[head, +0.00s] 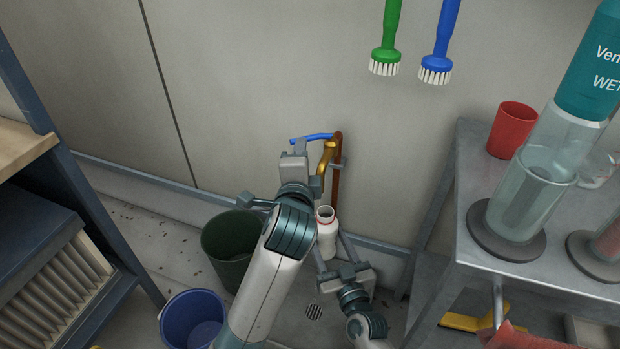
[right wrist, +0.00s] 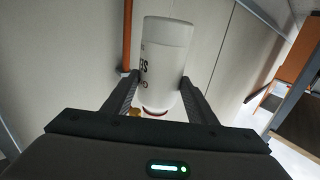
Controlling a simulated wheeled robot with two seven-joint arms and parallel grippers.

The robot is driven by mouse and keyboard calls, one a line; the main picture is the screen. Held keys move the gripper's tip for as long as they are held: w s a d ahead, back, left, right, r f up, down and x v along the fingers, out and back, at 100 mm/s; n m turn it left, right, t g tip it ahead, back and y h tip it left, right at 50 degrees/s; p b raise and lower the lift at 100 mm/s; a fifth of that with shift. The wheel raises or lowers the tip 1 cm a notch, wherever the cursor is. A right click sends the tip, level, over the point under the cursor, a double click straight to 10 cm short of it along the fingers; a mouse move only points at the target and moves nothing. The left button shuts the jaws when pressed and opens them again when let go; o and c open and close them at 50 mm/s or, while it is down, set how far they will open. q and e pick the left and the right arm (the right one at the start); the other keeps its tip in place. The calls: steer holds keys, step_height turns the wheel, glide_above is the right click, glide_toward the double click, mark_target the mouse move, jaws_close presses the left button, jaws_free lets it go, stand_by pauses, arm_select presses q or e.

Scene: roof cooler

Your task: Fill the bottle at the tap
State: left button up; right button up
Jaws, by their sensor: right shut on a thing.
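The white bottle (head: 327,240) stands upright with its open mouth up and a red ring at the neck. My right gripper (head: 328,252) is shut around its sides; the right wrist view shows the bottle (right wrist: 165,65), with dark lettering, between both fingers (right wrist: 160,90). The brass tap (head: 326,158) is on a copper pipe at the wall, its spout just above the bottle mouth. Its blue lever (head: 318,136) points left. My left gripper (head: 294,155) is at the lever's left end; its fingertips are too unclear to tell contact or opening. No water stream can be made out.
A dark green bin (head: 229,250) and a blue bucket (head: 192,318) stand left of the arms. A grey metal table (head: 470,190) with a red cup (head: 511,130) and a glass vessel (head: 520,205) is at right. Green and blue brushes (head: 385,50) hang above.

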steer(key=x, duration=0.5)
steer(key=shift+d, duration=0.1)
stand_by(6.1)
steer(key=shift+v, duration=3.05)
steer(key=shift+r, duration=0.1)
